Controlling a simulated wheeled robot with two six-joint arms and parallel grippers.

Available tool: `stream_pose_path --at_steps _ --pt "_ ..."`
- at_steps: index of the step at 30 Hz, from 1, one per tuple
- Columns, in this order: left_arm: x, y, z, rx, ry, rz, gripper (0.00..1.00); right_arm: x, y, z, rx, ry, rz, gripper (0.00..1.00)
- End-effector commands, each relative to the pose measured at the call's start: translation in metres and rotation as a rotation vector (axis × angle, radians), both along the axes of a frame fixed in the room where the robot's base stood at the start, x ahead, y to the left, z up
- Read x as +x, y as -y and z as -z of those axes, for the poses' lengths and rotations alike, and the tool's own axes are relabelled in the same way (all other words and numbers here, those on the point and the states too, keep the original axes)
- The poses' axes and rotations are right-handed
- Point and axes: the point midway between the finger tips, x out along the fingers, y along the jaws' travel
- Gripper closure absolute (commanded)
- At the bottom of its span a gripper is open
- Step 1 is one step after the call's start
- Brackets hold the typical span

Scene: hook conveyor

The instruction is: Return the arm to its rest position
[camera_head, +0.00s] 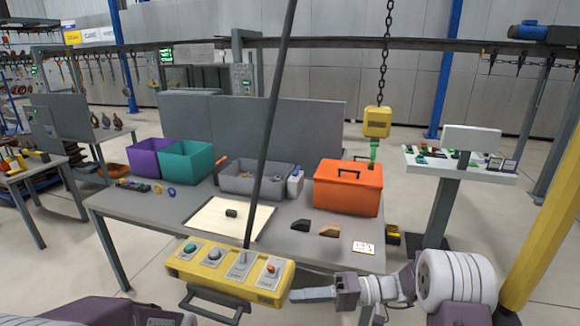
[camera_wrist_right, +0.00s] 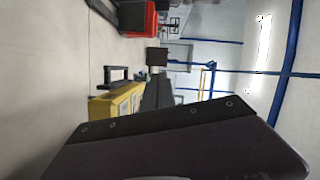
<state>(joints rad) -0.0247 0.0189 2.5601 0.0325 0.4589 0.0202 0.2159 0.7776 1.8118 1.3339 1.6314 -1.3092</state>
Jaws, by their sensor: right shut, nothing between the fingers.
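My right arm comes in from the lower right of the head view. Its right gripper (camera_head: 298,295) is shut and empty, pointing left. The fingertips are close to the right end of the yellow control box (camera_head: 225,275) in the picture; I cannot tell whether they touch. The box has several buttons and a lever, and hangs from a dark rod. The dark gripper (camera_wrist_right: 165,128) fills the lower part of the right wrist view, with the yellow box (camera_wrist_right: 112,105) beyond it. Parts of my own body show at the lower left; my left gripper is not in view.
The grey worktable (camera_head: 185,207) holds purple (camera_head: 150,157) and teal bins (camera_head: 187,162), a grey tray (camera_head: 240,184), a pale board (camera_head: 205,222) and an orange toolbox (camera_head: 347,190). A yellow hoist (camera_head: 377,122) hangs on a chain. A yellow post (camera_head: 545,220) stands at right.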

Motion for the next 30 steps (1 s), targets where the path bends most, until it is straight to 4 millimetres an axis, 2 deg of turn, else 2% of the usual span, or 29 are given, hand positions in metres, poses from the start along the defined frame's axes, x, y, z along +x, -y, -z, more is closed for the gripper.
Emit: stream_pose_path --at_steps 3,6,8,11,14,15,17,19,21,22,24,26,30 --pt "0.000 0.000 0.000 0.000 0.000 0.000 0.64 -0.022 -0.013 -0.016 -0.041 0.037 -0.068 1.00" --pt "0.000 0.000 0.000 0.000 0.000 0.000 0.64 -0.051 -0.023 -0.019 -0.128 0.054 -0.145 1.00" --pt "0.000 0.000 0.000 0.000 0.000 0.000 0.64 -0.071 -0.026 -0.015 -0.208 0.048 -0.192 1.00" --pt "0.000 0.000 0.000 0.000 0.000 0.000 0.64 -0.112 -0.021 0.003 -0.405 0.010 -0.262 1.00" --pt "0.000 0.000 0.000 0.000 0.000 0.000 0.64 -0.155 0.004 0.036 -0.692 -0.043 -0.298 1.00" --pt "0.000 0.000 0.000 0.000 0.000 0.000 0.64 -0.169 0.022 0.051 -0.833 -0.062 -0.287 1.00" --pt "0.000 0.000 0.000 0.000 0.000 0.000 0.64 -0.184 0.058 0.075 -1.052 -0.076 -0.233 1.00" --pt "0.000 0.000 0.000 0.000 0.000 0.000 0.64 -0.187 0.101 0.097 -1.274 -0.075 -0.112 1.00" --pt "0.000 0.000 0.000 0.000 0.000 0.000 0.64 -0.179 0.132 0.112 -1.405 -0.075 0.020 1.00" --pt "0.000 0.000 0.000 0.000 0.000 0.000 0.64 -0.175 0.139 0.117 -1.437 -0.080 0.070 1.00" --pt "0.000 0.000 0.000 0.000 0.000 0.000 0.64 -0.159 0.149 0.119 -1.470 -0.075 0.188 1.00" --pt "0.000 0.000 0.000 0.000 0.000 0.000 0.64 -0.148 0.151 0.118 -1.467 -0.088 0.272 1.00" --pt "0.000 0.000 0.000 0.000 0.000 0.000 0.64 -0.145 0.151 0.118 -1.456 -0.127 0.334 1.00"
